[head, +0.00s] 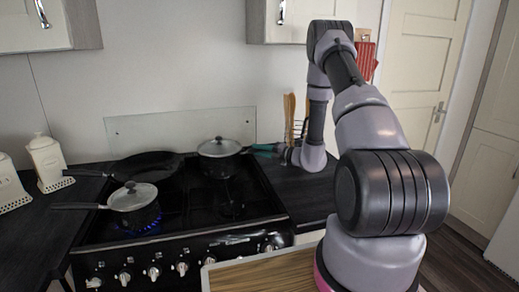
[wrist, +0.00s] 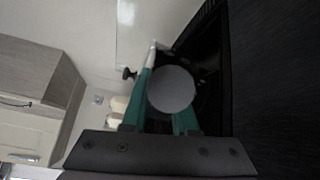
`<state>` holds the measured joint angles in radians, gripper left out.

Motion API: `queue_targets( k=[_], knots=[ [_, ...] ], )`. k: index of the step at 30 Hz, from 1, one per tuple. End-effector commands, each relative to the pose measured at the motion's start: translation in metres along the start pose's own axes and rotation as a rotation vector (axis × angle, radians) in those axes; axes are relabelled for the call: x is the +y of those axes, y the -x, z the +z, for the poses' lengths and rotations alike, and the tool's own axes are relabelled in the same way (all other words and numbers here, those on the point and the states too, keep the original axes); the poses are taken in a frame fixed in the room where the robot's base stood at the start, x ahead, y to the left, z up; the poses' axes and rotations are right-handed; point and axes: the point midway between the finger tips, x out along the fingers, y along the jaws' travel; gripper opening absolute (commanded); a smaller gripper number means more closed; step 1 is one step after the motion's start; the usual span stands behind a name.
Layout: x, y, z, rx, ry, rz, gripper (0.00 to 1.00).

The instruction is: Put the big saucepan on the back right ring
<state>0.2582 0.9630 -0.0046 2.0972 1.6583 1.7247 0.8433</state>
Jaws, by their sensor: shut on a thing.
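The big saucepan (head: 219,164), dark with a glass lid, is at the back right of the black stove, with its handle pointing right. I cannot tell whether its base rests on the back right ring, which it hides. My gripper (head: 263,150) has green fingers shut on the handle, to the right of the pan. In the wrist view, the green fingers of my gripper (wrist: 160,105) lie either side of a grey rounded shape, probably the handle end. The lid knob (wrist: 129,73) shows beyond the left finger.
A smaller lidded saucepan (head: 135,206) sits over a lit blue flame at front left. A black frying pan (head: 148,164) is at back left. The front right ring (head: 232,208) is bare. Wooden utensils (head: 289,115) stand behind my gripper. White canisters (head: 47,160) stand on the left counter.

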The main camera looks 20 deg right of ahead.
Motion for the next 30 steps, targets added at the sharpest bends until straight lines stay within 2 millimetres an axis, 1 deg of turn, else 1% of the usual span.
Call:
queue_targets(
  k=[2,3,5,6,16,17,20,30],
  knots=[
    [0.0,-0.001,0.001,-0.002,-0.002,0.004,0.0],
    [-0.002,0.0,-0.001,0.0,-0.001,-0.001,0.31],
    [-0.002,0.0,-0.001,0.0,0.0,0.0,0.54],
    [-0.002,0.0,-0.001,0.0,0.0,0.0,0.57],
    [0.001,0.0,0.0,0.0,0.0,0.0,0.57],
    [0.0,0.003,0.001,-0.001,0.0,-0.001,0.57],
    [0.0,0.015,0.001,-0.002,-0.002,-0.001,0.57],
    [0.0,0.086,0.001,-0.004,-0.002,-0.002,0.57]
  ],
)
